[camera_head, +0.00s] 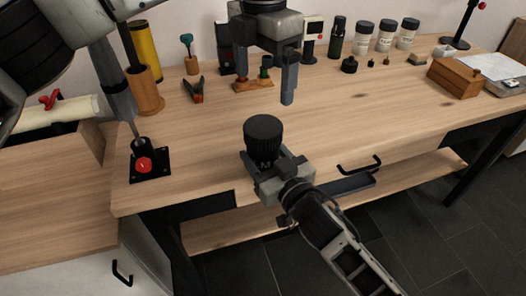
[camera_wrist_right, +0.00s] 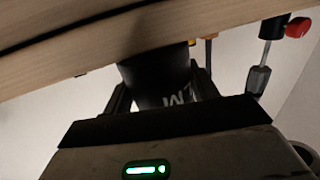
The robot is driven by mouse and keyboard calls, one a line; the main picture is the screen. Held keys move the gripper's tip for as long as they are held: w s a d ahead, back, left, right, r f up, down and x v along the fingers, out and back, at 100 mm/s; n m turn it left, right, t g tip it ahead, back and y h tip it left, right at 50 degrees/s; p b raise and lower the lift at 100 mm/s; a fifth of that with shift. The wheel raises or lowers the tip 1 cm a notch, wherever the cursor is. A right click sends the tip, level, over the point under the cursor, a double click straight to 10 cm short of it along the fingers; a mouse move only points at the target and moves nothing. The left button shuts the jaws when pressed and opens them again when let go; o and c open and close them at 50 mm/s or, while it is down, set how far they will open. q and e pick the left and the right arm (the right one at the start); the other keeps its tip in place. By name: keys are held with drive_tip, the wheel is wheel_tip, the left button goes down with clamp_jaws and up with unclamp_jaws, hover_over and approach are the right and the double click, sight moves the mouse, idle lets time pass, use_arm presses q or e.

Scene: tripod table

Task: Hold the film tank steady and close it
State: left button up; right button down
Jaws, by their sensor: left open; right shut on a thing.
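The black film tank (camera_head: 262,148) stands upright near the front edge of the table, with part of a white letter showing on its side. A ribbed black top (camera_head: 263,126) is on it; I cannot tell how tightly it sits. My right gripper (camera_head: 266,162) is shut on the tank's lower body from the front. The right wrist view shows the tank (camera_wrist_right: 160,82) between the two fingers. My left gripper (camera_head: 265,86) points down, open and empty, above the table behind the tank and apart from it.
A small black cap (camera_head: 348,65) lies at the back by a dark bottle (camera_head: 337,38) and several white-labelled jars (camera_head: 363,37). The wood right of the tank is clear.

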use_arm(q)
drive_tip(key=shift+r, duration=0.35)
use_arm(e)
drive_tip(key=shift+c, duration=1.8)
unclamp_jaws()
use_arm(q)
drive_tip(key=shift+f, duration=0.1)
use_arm(e)
drive_tip(key=v, duration=1.6)
